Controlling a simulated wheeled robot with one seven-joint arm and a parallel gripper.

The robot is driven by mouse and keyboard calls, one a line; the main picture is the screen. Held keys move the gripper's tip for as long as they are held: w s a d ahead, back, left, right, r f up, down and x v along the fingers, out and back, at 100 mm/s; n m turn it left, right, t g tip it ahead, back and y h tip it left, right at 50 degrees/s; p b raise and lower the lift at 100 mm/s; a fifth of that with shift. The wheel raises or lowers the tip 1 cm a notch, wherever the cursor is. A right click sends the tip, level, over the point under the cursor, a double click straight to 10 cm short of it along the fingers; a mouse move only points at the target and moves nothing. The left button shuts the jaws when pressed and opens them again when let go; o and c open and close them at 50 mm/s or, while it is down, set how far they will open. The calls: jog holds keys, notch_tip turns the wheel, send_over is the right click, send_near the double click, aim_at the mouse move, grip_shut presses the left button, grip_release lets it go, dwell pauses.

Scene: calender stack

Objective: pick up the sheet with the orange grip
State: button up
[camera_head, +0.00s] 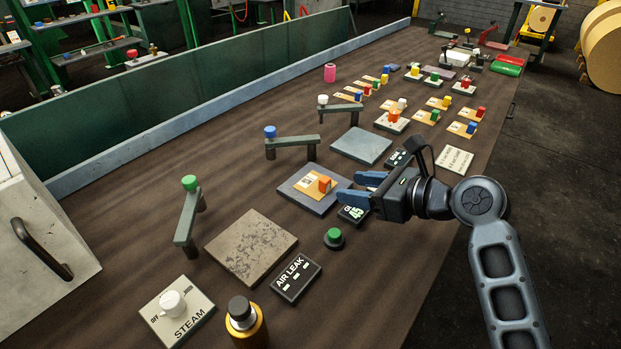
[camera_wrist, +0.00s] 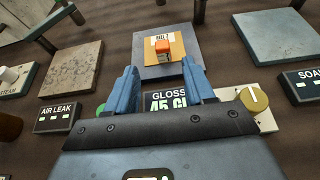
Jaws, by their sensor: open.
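The sheet with the orange grip (camera_head: 314,184) is a tan card with a white label and an orange block on it. It lies flat on a grey-blue square plate (camera_head: 292,187) on the brown table. In the wrist view the sheet (camera_wrist: 177,49) is beyond my fingertips, near the top centre, with its orange grip (camera_wrist: 162,46) facing me. My gripper (camera_head: 362,187) has blue fingers and is open and empty. It is to the right of the sheet in the head view, apart from it. The wrist view shows the gap between the fingertips (camera_wrist: 160,75).
A dark GLOSS display (camera_wrist: 168,101) and a yellow knob (camera_wrist: 254,98) are by the fingers. A green button (camera_head: 334,238), AIR LEAK sign (camera_head: 296,277) and speckled plate (camera_head: 250,245) stand nearer. Green-topped (camera_head: 188,220) and blue-topped (camera_head: 291,143) levers are leftward. Several other gripped sheets lie farther back.

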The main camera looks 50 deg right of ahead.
aim_at(329, 183)
jog(key=x, duration=0.7)
jog(key=shift+d, duration=0.2)
grip_shut()
